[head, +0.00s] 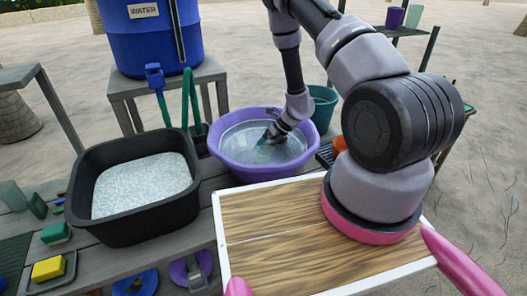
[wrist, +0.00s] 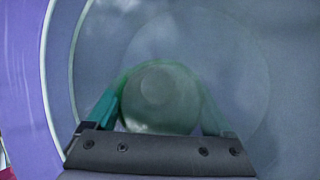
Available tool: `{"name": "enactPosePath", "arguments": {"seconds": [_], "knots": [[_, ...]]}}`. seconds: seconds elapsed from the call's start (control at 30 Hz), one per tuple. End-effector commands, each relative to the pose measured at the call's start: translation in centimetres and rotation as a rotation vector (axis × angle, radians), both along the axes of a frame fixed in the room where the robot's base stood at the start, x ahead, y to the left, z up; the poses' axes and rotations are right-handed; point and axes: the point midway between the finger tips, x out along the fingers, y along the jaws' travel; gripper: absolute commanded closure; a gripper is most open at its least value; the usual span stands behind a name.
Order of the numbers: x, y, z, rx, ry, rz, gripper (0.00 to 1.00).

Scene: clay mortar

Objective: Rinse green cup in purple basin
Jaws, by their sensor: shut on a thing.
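The purple basin (head: 226,160) stands on the grey bench and holds clear water. It also fills the left side of the wrist view (wrist: 22,75). My gripper (head: 266,138) reaches down into the basin. In the wrist view my gripper (wrist: 160,108) has its teal fingers on either side of the round green cup (wrist: 158,85), shut on it. The cup looks pale and blurred through the water, with a circle in its middle. In the head view the cup is hard to make out at the gripper's tip.
A black tub (head: 130,225) of white granules is left of the basin. A blue water barrel (head: 152,45) stands behind on a stand. A dark green bucket (head: 322,105) is right of the basin. Sponges, including a yellow one (head: 48,268), lie at lower left.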

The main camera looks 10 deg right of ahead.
Motion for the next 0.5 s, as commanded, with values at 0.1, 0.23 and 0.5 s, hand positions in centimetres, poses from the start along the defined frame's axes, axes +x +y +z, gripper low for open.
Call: {"name": "enactPosePath", "arguments": {"seconds": [0.1, 0.23, 0.5], "knots": [[0.0, 1.0, 0.0, 0.001, 0.0, 0.0, 0.7], [0.0, 1.0, 0.0, 0.001, 0.0, -0.001, 0.7], [0.0, -0.9, 0.0, 0.0, 0.0, -0.002, 0.7]]}}
